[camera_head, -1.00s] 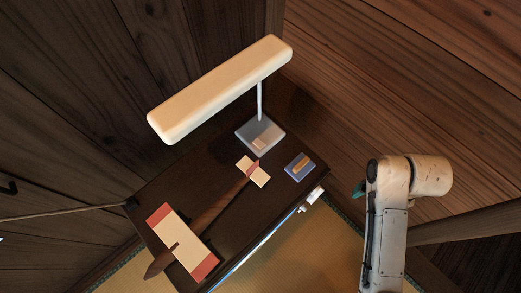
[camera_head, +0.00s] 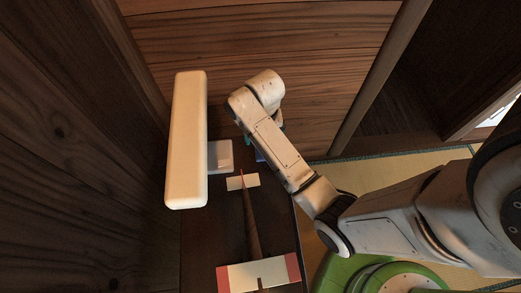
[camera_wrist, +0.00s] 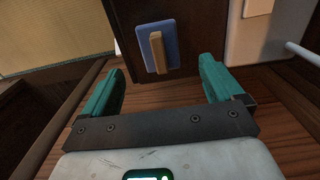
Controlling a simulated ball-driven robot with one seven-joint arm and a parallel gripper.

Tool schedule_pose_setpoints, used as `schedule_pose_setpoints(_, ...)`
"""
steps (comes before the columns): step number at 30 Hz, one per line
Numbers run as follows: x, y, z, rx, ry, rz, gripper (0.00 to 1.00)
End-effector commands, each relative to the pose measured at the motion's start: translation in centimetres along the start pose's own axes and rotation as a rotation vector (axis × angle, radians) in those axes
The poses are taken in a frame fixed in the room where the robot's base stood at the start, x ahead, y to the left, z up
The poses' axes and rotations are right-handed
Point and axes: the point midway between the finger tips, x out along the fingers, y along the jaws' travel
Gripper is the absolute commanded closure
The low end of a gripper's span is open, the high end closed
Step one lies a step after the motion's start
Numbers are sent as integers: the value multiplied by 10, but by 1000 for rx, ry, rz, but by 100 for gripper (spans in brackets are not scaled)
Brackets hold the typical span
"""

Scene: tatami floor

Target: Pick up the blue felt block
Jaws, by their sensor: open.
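The blue felt block (camera_wrist: 171,41) is a flat blue slab with a pale wooden grip bar (camera_wrist: 157,53) on top. In the wrist view it lies on the dark tabletop, beyond and between my fingertips. My gripper (camera_wrist: 163,65) is open, with teal fingers on either side and nothing between them. The fingers look apart from the block. In the head view only a sliver of the block (camera_head: 260,156) shows beside my arm, which hides most of it and of the gripper.
A lamp with a long cream shade (camera_head: 186,140) stands on a grey base (camera_head: 220,155) left of my arm. A small cream card (camera_head: 243,182) and a cream-and-red piece (camera_head: 236,278) lie on the dark table (camera_head: 205,235). A wooden wall rises behind.

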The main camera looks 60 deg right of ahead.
Motion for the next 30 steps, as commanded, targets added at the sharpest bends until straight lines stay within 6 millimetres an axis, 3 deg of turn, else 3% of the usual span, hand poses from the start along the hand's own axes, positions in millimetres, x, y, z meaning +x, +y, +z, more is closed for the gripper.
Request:
schedule_pose_setpoints(8,22,0,-1,0,0,0,6)
schedule_pose_setpoints(18,66,0,-3,-1,0,0,6)
schedule_pose_setpoints(27,71,0,-3,-1,2,-1,6)
schedule_pose_setpoints(30,71,0,-3,-1,2,-1,15)
